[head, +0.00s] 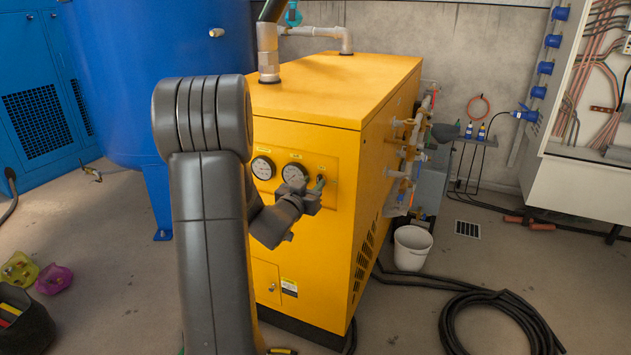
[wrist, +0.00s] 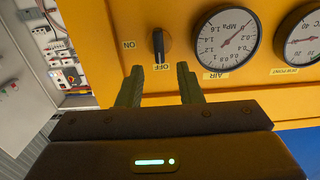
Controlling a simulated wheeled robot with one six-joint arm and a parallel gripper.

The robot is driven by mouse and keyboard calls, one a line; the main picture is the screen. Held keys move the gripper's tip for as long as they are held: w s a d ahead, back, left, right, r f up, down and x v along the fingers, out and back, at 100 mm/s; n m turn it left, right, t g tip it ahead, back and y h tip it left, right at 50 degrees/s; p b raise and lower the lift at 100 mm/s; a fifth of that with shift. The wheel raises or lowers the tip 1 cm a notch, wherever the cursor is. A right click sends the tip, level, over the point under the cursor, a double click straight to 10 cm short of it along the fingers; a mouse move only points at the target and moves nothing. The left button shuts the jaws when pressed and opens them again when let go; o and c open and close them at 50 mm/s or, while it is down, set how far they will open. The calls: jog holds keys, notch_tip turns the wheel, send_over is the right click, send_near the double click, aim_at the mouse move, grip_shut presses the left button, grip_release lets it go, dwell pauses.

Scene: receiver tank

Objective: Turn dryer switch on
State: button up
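The dryer (head: 330,95) is a yellow cabinet in the middle of the head view. Its black rotary switch (wrist: 158,45) shows in the wrist view, which sees the panel upside down. The knob lies in line with the OFF label (wrist: 162,67); the ON label (wrist: 129,44) is to its left in that picture. My gripper (wrist: 158,78) is open and empty, its green fingers apart. The knob appears just beyond the fingertips, roughly centred between them; contact is not visible. In the head view my gripper (head: 317,187) is at the panel and largely hides the switch.
An air gauge (wrist: 224,39) and a dew point gauge (wrist: 304,40) are beside the switch. Pipes and valves (head: 408,150) line the dryer's right side. A blue tank (head: 120,60) stands at left. A white bucket (head: 411,247) and coiled black hose (head: 490,310) lie at right.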

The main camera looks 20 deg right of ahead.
jog(key=shift+x, duration=1.45)
jog(key=shift+c, duration=0.4)
grip_shut()
